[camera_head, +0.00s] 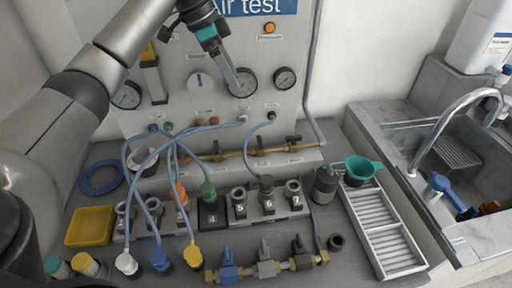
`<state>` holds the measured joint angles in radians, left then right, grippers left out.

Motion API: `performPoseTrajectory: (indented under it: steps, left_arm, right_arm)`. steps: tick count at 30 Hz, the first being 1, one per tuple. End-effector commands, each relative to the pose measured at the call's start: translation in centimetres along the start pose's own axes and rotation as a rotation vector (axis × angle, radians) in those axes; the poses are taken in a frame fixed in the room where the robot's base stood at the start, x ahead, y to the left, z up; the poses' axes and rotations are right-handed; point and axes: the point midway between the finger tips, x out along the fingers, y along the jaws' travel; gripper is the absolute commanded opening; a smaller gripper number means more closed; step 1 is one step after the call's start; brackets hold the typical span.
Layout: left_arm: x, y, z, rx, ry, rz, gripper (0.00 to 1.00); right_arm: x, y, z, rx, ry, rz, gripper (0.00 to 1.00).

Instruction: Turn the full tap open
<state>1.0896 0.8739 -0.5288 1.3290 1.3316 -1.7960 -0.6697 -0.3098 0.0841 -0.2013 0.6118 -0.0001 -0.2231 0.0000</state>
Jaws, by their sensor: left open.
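The label "full" cannot be read on any tap, so I cannot tell which one it is. A row of lever taps at the front has a blue handle (228,262), a grey handle (265,258) and a dark handle (299,250) on a brass pipe. Small brass valves (260,149) sit on a pipe along the foot of the "Air test" panel (185,60). My left gripper (238,88) is open and empty, in front of the panel's middle gauge, above and apart from these taps. My right gripper is out of view.
Numbered sockets (239,202) with hoses and coloured plugs fill the bench middle. A yellow tray (90,226) is at left. A white rack (384,232), a green funnel (362,168) and a sink with a curved faucet (446,112) are at right.

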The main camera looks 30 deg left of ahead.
Motion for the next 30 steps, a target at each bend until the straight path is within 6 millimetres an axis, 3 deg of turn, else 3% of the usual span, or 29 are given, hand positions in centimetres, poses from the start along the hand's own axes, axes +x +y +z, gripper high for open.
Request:
performPoseTrajectory:
  steps: [1, 7, 19, 30]
  left_arm:
    - [1.8, 0.0, 0.7, 0.000, 0.000, 0.000, 0.90]
    - [4.5, 0.0, 1.8, 0.001, 0.000, -0.001, 0.90]
    - [6.9, 0.0, 2.2, 0.001, 0.000, 0.000, 0.90]
    - [14.8, 0.1, 2.3, 0.000, -0.001, 0.002, 0.90]
  right_arm:
    - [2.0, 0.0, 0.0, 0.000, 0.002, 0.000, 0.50]
    - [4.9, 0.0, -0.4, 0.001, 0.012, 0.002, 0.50]
    - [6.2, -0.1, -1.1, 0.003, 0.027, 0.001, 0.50]
    - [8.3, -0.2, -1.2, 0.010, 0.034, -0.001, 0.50]
